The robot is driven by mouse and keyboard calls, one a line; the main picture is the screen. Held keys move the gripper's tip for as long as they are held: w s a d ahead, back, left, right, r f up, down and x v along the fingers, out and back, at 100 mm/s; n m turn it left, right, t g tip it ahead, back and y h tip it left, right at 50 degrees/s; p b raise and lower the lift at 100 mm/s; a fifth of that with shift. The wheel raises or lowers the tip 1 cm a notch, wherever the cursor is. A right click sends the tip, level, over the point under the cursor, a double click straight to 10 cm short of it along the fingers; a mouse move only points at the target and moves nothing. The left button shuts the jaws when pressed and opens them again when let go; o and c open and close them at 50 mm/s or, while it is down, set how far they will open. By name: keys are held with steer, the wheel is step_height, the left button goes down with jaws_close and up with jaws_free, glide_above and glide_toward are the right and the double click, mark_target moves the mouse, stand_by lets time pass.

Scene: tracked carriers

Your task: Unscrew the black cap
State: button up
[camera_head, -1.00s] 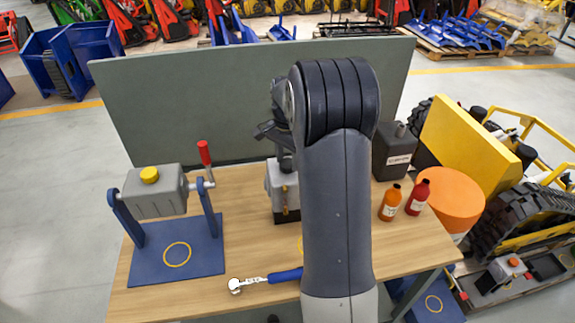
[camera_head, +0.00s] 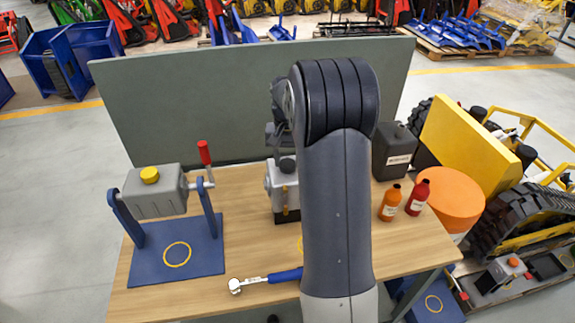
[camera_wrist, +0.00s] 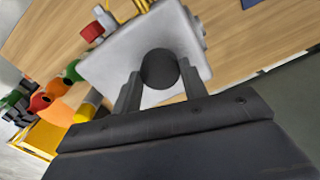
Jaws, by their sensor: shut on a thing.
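The black cap (camera_wrist: 159,68) is a round dark knob on top of a light grey housing (camera_wrist: 105,65). In the wrist view my gripper (camera_wrist: 160,86) has one finger on each side of the cap and is shut on it. In the head view the cap (camera_head: 287,165) shows on the grey housing (camera_head: 272,188), which stands upright on the bench with a yellow part on its front. My gripper is above it there, and my arm hides its right side. I cannot tell whether the cap has lifted off its seat.
On the wooden bench (camera_head: 410,240) are a blue stand (camera_head: 150,255) with a grey tank, a ratchet (camera_head: 265,280), an orange bottle (camera_head: 390,203), a red bottle (camera_head: 418,198) and a dark canister (camera_head: 393,150). A grey-green panel (camera_head: 190,110) stands behind.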

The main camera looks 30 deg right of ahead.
steer(key=n, duration=0.4)
steer(key=shift+n, duration=0.3)
steer(key=n, duration=0.2)
steer(key=shift+n, duration=0.3)
steer(key=n, duration=0.7)
steer(key=o, duration=0.9)
